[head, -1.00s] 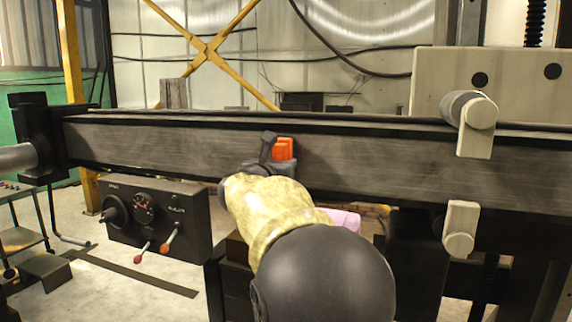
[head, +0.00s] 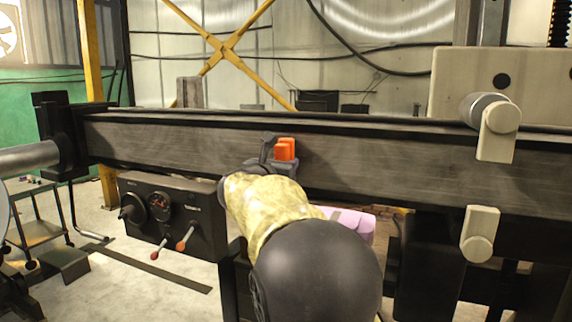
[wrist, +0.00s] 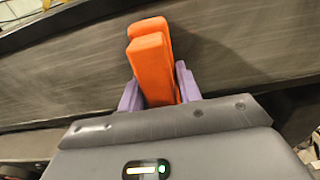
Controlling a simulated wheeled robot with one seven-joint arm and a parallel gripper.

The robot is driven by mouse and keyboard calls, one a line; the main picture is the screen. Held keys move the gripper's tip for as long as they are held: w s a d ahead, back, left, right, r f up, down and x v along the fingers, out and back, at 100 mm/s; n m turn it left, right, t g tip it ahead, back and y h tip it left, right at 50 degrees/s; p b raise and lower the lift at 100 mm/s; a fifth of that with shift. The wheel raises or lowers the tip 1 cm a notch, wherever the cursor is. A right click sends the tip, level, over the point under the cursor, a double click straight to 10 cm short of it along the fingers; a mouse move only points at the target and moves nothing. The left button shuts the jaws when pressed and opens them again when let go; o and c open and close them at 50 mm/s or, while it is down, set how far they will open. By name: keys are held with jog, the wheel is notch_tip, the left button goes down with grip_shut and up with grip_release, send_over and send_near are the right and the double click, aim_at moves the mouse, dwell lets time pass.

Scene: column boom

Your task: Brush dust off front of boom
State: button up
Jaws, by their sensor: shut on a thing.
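The boom (head: 400,170) is a long dark grey beam running across the head view, its front face streaked with greyish dust or scratches. It also fills the upper part of the wrist view (wrist: 230,50). My gripper (head: 280,160) is in front of the boom's middle, mostly hidden behind my arm in the head view. In the wrist view my gripper (wrist: 160,90) has its purple fingers shut on an orange block-shaped handle (wrist: 153,62), also seen in the head view (head: 286,150). The handle's far end points at the boom face. Bristles are hidden, and I cannot tell whether it touches.
Pale roller brackets (head: 497,135) and (head: 480,233) flank the boom at right. A black control box (head: 170,215) with red-knobbed levers sits below left. A black clamp (head: 60,135) holds the boom's left end. A pink thing (head: 352,222) lies behind my arm.

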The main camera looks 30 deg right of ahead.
jog(key=shift+w+a+p, duration=0.3)
jog(key=shift+w+a, duration=0.25)
jog(key=shift+w, duration=0.15)
jog(key=shift+w+a+p, duration=0.3)
jog(key=shift+w+a, duration=0.2)
jog(key=shift+w, duration=0.2)
jog(key=shift+r, duration=0.15)
jog(key=shift+r+p, duration=0.5)
jog(key=shift+r, duration=0.05)
jog(key=shift+s+f, duration=0.1)
jog(key=shift+s+d+b, duration=1.05)
jog(key=shift+s+d, duration=0.1)
jog(key=shift+s, duration=0.25)
